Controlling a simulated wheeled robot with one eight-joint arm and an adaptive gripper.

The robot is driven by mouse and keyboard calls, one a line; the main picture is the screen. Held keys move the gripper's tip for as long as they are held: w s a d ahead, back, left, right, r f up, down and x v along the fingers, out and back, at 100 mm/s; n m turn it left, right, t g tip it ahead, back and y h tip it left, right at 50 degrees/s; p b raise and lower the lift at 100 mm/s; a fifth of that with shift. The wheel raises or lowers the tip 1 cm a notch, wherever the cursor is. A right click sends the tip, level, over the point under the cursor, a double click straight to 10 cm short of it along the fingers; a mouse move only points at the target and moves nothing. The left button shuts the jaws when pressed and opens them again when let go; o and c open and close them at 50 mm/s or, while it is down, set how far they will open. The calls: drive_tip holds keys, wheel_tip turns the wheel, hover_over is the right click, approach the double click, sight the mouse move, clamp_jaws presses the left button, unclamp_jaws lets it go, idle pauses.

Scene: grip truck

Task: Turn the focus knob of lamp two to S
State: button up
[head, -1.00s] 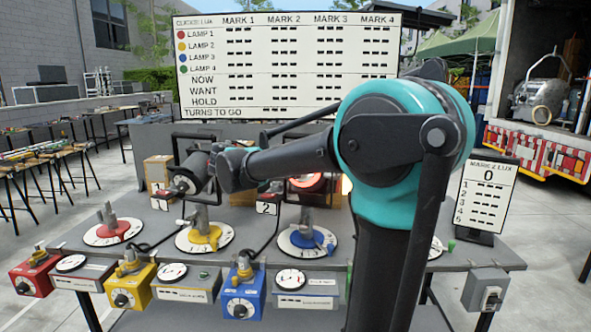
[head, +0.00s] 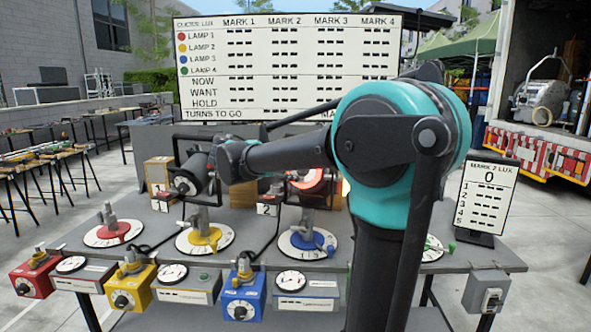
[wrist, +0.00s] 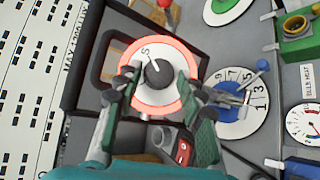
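In the wrist view a round white focus dial (wrist: 168,52) with a red rim and a letter S has a dark knob (wrist: 158,74) at its centre. My gripper (wrist: 157,80) is open, its two green-grey fingers apart, with the knob seen between them. I cannot tell whether a finger touches it. In the head view the yellow-based lamp (head: 188,181) is a dark cylinder on a post above a white dial plate (head: 187,246). A red-rimmed lamp face (head: 308,180) shows behind the blue-handled dial. My gripper is not clear in the head view.
A numbered dial with a blue handle (wrist: 228,125) lies right of the focus dial in the wrist view. Coloured control boxes, including a yellow one (head: 128,290), line the bench front. The lux board (head: 290,65) stands behind. Black lamp frames crowd the space.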

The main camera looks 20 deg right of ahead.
drive_tip(key=shift+o, duration=0.7)
drive_tip(key=v, duration=1.2)
drive_tip(key=s+d+f+m+g+y, duration=0.1)
drive_tip(key=s+d+f+m+y, duration=0.2)
drive_tip(key=f, duration=0.7)
drive_tip(key=s+d+f+g+y, duration=0.1)
drive_tip(key=s+d+f+y, duration=0.3)
drive_tip(key=f, duration=0.6)
drive_tip(key=s+d+f+m+g+y, duration=0.1)
drive_tip(key=s+d+f+m, duration=0.1)
drive_tip(key=s+f, duration=0.6)
drive_tip(key=s+a+f+m+y, duration=0.1)
drive_tip(key=s+f+m+y, duration=0.1)
drive_tip(key=f, duration=0.3)
drive_tip(key=s+a+f+m+t+y, duration=0.1)
drive_tip(key=s+f+y, duration=0.1)
drive_tip(key=f, duration=0.4)
drive_tip(key=shift+s+a+f+m+y, duration=0.2)
drive_tip(key=shift+s+a+m+y, duration=0.15)
drive_tip(key=shift+s, duration=0.45)
